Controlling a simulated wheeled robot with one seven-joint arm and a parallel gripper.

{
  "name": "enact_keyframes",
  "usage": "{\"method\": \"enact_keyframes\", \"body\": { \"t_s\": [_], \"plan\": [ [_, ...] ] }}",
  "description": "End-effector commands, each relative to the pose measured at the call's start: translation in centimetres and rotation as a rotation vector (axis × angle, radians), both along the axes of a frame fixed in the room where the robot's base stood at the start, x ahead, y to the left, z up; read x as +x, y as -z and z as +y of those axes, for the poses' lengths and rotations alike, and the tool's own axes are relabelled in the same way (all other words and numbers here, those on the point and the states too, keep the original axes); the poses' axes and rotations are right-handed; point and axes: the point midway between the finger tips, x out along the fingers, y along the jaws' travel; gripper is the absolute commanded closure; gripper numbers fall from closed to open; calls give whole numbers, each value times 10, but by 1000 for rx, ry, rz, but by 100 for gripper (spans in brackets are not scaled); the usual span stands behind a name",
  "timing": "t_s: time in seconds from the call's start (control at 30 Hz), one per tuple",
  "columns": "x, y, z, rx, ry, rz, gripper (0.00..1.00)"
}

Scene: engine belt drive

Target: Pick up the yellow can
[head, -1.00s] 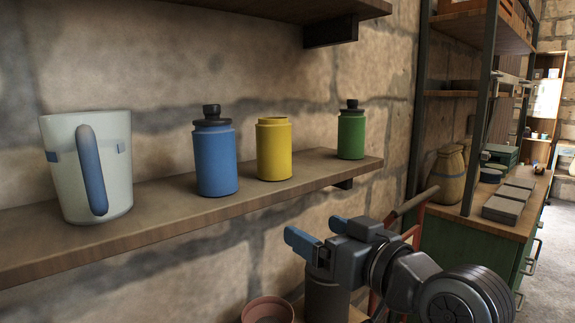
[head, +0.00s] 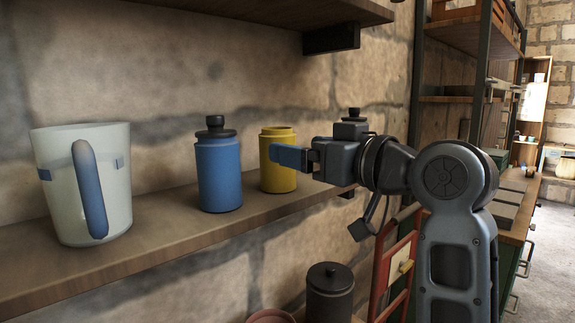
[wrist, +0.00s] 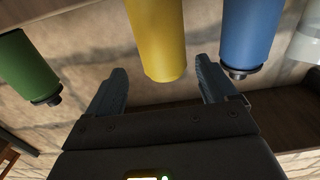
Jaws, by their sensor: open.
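The yellow can (head: 278,175) stands upright on the wooden shelf (head: 180,228), right of a blue bottle. In the head view my gripper (head: 288,157) is at the can's upper right side, and one blue finger overlaps the can. In the wrist view, which is upside down, the can (wrist: 157,38) shows ahead, between the lines of my two spread fingers (wrist: 162,68). There are gaps on both sides, and the fingers hold nothing. How deep the can sits between them is hard to tell.
The blue bottle (head: 219,172) stands close to the can, near one finger in the wrist view (wrist: 250,35). A green bottle (wrist: 28,68) stands on the other side. A white mug (head: 85,185) is at the shelf's left. Another shelf (head: 270,18) hangs above.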

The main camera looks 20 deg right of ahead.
Motion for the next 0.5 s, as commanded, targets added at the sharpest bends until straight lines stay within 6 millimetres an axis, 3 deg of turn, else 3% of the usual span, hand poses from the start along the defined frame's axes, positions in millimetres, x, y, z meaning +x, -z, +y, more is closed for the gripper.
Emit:
{"method": "enact_keyframes", "body": {
  "t_s": [0.5],
  "plan": [
    [56,-4,22,1,1,0,15]
  ]
}}
